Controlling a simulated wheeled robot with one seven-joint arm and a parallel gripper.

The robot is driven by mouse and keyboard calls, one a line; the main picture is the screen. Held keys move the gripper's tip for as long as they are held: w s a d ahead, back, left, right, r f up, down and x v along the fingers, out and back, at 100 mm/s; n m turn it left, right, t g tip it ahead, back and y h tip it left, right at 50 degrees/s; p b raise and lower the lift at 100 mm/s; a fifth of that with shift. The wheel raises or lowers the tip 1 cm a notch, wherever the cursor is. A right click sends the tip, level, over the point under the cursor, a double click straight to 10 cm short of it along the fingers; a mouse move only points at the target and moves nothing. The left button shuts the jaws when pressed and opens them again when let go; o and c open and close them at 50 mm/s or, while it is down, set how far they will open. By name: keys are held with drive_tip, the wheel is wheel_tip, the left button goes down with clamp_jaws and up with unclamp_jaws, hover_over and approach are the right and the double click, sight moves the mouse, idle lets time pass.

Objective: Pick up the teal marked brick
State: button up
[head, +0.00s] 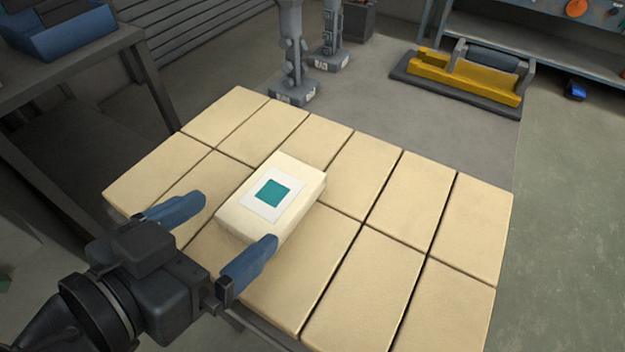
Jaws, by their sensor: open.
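The teal marked brick (272,197) is a pale cream block with a white label and a teal square on its top face. It lies on top of a layer of flat cream bricks (390,262). My gripper (222,234) comes in from the lower left. It is open, with two blue fingers spread apart and nothing between them. The fingertips are close to the near left side of the marked brick. The right finger overlaps the brick's near lower edge in the picture, and I cannot tell whether it touches.
A dark metal table (75,57) with a blue bin (60,25) stands at the upper left. Grey stands (294,92) rise behind the brick layer. A yellow tool (465,78) lies on a dark base at the upper right. Open floor (570,200) lies to the right.

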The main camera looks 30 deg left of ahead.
sight(264, 202)
drive_tip(key=shift+w+d, duration=0.2)
drive_tip(key=shift+d, duration=0.05)
drive_tip(key=shift+w+f, duration=0.15)
drive_tip(key=shift+w, duration=0.25)
drive_tip(key=shift+f+p+x, duration=0.15)
drive_tip(key=shift+p+x, duration=0.2)
drive_tip(key=shift+x, duration=1.35)
drive_tip(key=shift+f+p+x, duration=0.15)
drive_tip(key=shift+p+x, duration=0.15)
drive_tip(key=shift+x, duration=1.4)
drive_tip(key=shift+s+a, duration=0.1)
drive_tip(key=c, duration=0.9)
